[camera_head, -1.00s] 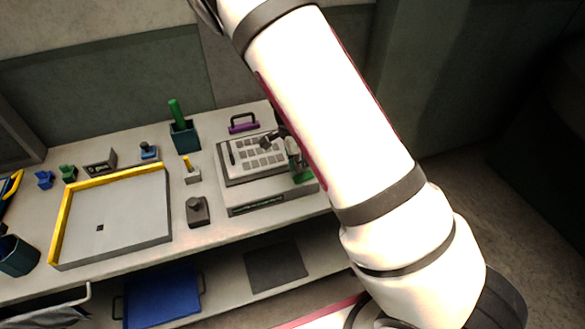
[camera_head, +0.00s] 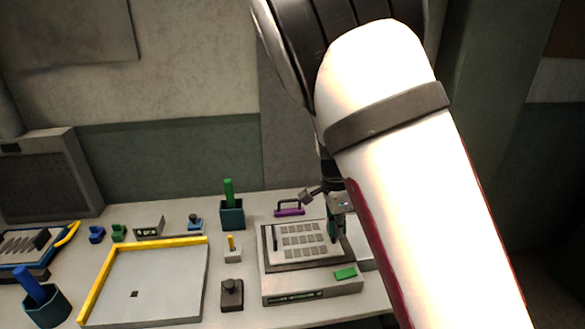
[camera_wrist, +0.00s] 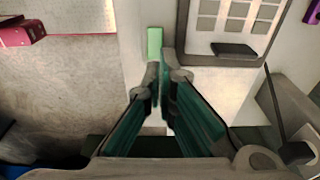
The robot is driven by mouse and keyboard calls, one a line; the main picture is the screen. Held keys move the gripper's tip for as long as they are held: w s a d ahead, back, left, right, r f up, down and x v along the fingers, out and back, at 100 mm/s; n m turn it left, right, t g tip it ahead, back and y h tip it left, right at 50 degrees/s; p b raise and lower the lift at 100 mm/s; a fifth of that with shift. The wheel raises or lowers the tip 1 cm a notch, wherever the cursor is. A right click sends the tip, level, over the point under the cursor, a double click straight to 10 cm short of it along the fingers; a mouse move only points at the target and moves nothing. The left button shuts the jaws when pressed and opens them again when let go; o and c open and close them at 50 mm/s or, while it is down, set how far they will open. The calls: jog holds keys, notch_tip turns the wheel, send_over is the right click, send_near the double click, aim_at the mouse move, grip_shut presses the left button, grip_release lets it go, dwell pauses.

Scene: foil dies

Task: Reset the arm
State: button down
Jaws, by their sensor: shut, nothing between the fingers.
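My gripper (camera_wrist: 161,85) shows in the wrist view with its two teal-padded fingers brought together and nothing between them. In the head view my gripper (camera_head: 333,238) hangs over the right side of the grey press-like machine (camera_head: 310,290), partly behind my arm. The machine's top carries a tray with a grid of grey squares (camera_head: 304,240). A green block (camera_head: 345,273) sits at the machine's front right; a green piece also shows just beyond the fingertips in the wrist view (camera_wrist: 155,42).
A yellow-edged grey tray (camera_head: 160,285) lies left of the machine. A dark knob block (camera_head: 232,294), a teal cup with a green stick (camera_head: 232,215) and a purple-handled tool (camera_head: 289,212) stand near it. A cup with a blue handle (camera_head: 45,305) is at far left.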

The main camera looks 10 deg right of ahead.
jog(key=s+a+r+n+t+y, duration=0.25)
jog(key=s+r+n, duration=0.55)
jog(key=s+r, duration=0.5)
jog(key=s+d+r+n+t+h, duration=0.1)
jog(key=s+r+n+t, duration=0.2)
jog(key=s+r+n, duration=0.6)
jog(key=shift+s+d+n, duration=0.25)
jog(key=shift+s+n, duration=0.15)
jog(key=shift+s, duration=1.05)
